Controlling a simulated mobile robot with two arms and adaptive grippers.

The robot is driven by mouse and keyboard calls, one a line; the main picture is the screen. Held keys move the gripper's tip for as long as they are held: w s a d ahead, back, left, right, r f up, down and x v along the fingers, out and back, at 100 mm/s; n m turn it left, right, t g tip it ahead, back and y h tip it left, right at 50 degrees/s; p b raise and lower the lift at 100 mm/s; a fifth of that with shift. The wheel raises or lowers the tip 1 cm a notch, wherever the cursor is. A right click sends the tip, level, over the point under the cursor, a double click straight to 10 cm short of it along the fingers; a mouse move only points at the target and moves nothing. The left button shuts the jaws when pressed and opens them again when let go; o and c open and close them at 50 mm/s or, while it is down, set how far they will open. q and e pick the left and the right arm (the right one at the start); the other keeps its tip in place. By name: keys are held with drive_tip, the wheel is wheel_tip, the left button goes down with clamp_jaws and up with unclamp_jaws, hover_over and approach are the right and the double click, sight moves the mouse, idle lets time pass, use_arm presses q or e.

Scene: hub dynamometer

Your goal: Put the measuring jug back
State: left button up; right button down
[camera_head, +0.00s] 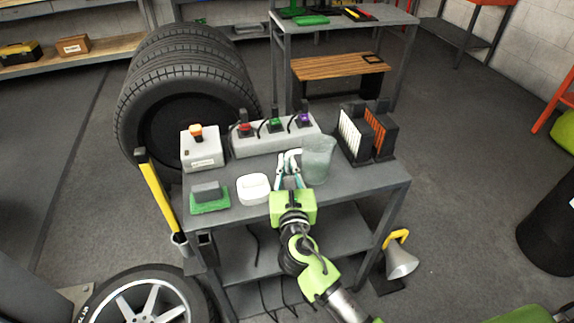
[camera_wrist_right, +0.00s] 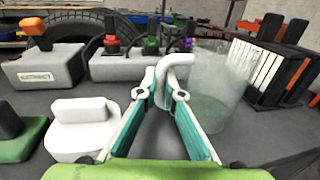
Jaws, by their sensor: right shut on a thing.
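The measuring jug (camera_head: 318,160) is a clear, pale green cup with a white handle, upright at the right middle of the grey workbench (camera_head: 343,190). In the right wrist view the jug (camera_wrist_right: 215,95) is just right of the fingers, its handle between the fingertips. My right gripper (camera_head: 288,162) has white and teal fingers and reaches in from the front; it is shut on the jug's handle, also seen in the right wrist view (camera_wrist_right: 172,82). I cannot tell whether the jug's base touches the bench. My left gripper is not in view.
Behind is a switch box (camera_head: 275,138) with red, green and purple tops. Black racks (camera_head: 368,133) stand close on the right. The front right bench top is clear.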

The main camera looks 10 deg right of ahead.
drive_tip(key=shift+f, duration=0.1)
drive_tip(key=c, duration=2.2)
unclamp_jaws()
drive_tip(key=shift+s, duration=0.2)
drive_tip(key=s, duration=0.4)
drive_tip(key=s+a, duration=0.1)
drive_tip(key=s, duration=0.2)
drive_tip(key=s+a+b, duration=0.1)
drive_tip(key=s, duration=0.3)
drive_tip(key=shift+s+r, duration=0.2)
drive_tip(key=shift+s, duration=0.1)
